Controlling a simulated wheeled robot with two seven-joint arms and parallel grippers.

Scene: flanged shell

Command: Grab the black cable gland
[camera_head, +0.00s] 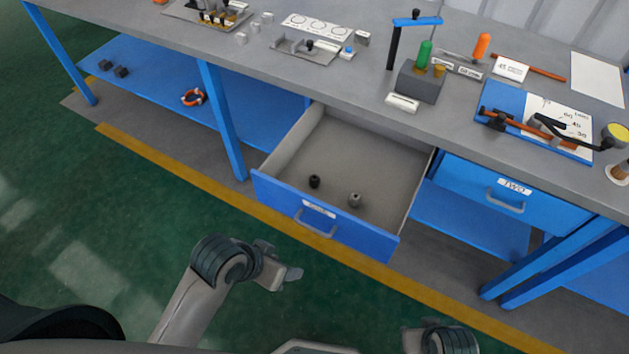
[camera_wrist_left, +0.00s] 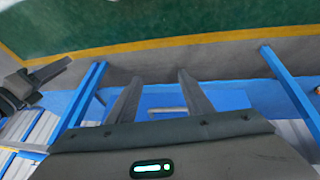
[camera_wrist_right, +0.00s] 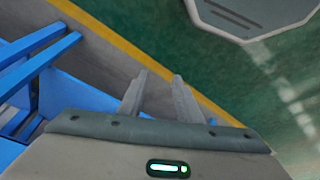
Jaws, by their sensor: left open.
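The black cable gland (camera_head: 314,181) stands in the open drawer (camera_head: 378,237), left of a grey cable gland (camera_head: 354,200). My left gripper (camera_head: 292,274) is in front of and below the drawer, outside it and apart from the gland. In the left wrist view its two fingers (camera_wrist_left: 160,75) are spread with nothing between them. My right gripper shows in the right wrist view (camera_wrist_right: 160,76), with its fingers apart and empty above the floor. In the head view only part of the right arm shows at the bottom edge. Neither wrist view shows the gland clearly.
The drawer is pulled out below the grey workbench (camera_head: 290,72). A second blue drawer (camera_head: 470,187) is shut to the right. The bench top holds a grey block with screwdrivers (camera_head: 419,82) and a blue board (camera_head: 493,97). The green floor in front is clear.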

